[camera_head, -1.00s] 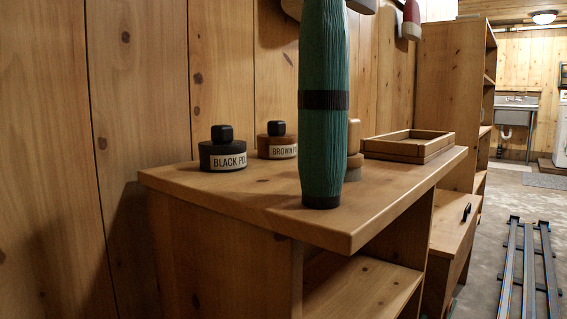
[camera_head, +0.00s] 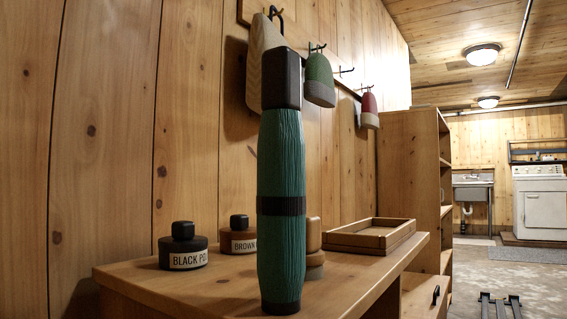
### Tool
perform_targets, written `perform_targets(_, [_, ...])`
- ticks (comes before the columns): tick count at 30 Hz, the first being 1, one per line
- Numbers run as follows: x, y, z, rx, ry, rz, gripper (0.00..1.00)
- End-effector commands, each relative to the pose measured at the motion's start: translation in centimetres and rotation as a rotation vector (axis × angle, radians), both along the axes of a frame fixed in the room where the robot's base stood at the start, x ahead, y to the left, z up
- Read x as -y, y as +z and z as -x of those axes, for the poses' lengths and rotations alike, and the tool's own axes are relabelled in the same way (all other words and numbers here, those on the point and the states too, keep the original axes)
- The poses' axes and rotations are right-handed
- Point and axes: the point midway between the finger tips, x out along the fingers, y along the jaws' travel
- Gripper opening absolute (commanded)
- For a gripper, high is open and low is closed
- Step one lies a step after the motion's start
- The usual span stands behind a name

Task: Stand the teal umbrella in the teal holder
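The teal umbrella (camera_head: 281,180), closed, with a dark strap around its middle and a dark block-shaped top, is upright. Its lower end overlaps the top of the wooden cabinet (camera_head: 225,287) and appears to stand on it near the front. My gripper is not in view, and nothing is seen touching the umbrella. No teal holder shows in this view.
A black polish jar (camera_head: 183,247) and a brown jar (camera_head: 238,236) stand behind the umbrella, left. A wooden brush (camera_head: 314,245) is partly hidden behind it. A wooden tray (camera_head: 370,238) lies right. Brushes, one green (camera_head: 320,80), one red (camera_head: 370,110), hang on wall hooks.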

Motion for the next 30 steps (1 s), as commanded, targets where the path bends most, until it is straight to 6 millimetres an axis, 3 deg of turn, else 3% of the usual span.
perform_targets(27, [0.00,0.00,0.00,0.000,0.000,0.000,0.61])
perform_targets(30, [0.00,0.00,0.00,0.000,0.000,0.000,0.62])
